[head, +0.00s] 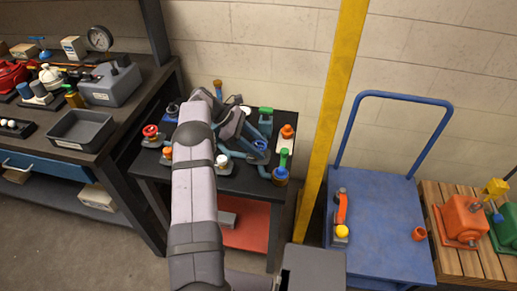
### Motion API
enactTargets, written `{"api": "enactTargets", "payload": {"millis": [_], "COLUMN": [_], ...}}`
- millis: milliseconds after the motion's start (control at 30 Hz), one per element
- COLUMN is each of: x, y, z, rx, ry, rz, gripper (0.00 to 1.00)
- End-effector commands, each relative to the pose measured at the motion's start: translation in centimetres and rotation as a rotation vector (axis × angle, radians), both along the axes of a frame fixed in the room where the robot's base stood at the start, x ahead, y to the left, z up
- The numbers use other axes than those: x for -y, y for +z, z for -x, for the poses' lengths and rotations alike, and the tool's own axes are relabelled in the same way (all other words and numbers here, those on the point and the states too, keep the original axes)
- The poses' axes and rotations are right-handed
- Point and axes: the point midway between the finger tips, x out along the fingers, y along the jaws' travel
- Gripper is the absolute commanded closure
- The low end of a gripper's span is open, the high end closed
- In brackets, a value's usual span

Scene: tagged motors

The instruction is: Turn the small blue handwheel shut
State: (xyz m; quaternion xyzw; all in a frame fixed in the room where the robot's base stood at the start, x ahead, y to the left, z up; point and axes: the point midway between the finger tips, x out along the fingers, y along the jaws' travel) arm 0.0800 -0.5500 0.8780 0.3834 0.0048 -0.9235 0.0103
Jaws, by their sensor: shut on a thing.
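The black-topped bench (237,188) in the middle carries several small valves and fittings. A small blue handwheel (260,145) is on the right part of the bench, above blue-grey pipework. My gripper (254,142) reaches down to it from the upper left, and its jaws are shut on the handwheel. The fingers partly cover the wheel, so its turned position cannot be made out.
A red knob (150,131), an orange knob (287,131) and a green-handled valve (283,158) stand close around. A yellow post (330,115) rises right of the bench. A blue cart (375,220) is farther right. A dark workbench (125,130) is at left.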

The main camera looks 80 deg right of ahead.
Motion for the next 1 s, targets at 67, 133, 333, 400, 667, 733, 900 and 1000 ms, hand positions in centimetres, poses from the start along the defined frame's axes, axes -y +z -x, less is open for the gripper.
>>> {"api": "enactTargets", "payload": {"millis": [67,133,333,400,667,733,900,1000], "x": [0.03,0.04,0.01,0.01,0.02,0.02,0.02,0.02], "y": [-0.09,-0.04,0.08,0.11,0.12,0.11,0.08,0.08], "z": [0.05,0.06,0.10,0.11,0.12,0.11,0.08,0.07], "rx": [-0.001,-0.002,-0.003,-0.003,-0.004,-0.003,-0.003,-0.002], "ry": [-0.015,-0.023,-0.034,-0.035,-0.034,-0.034,-0.033,-0.033], "rz": [0.001,0.001,0.001,0.001,0.001,0.001,0.001,0.001], "gripper": [0.78,0.78,0.78,0.78,0.48,0.37,0.37,0.37]}}
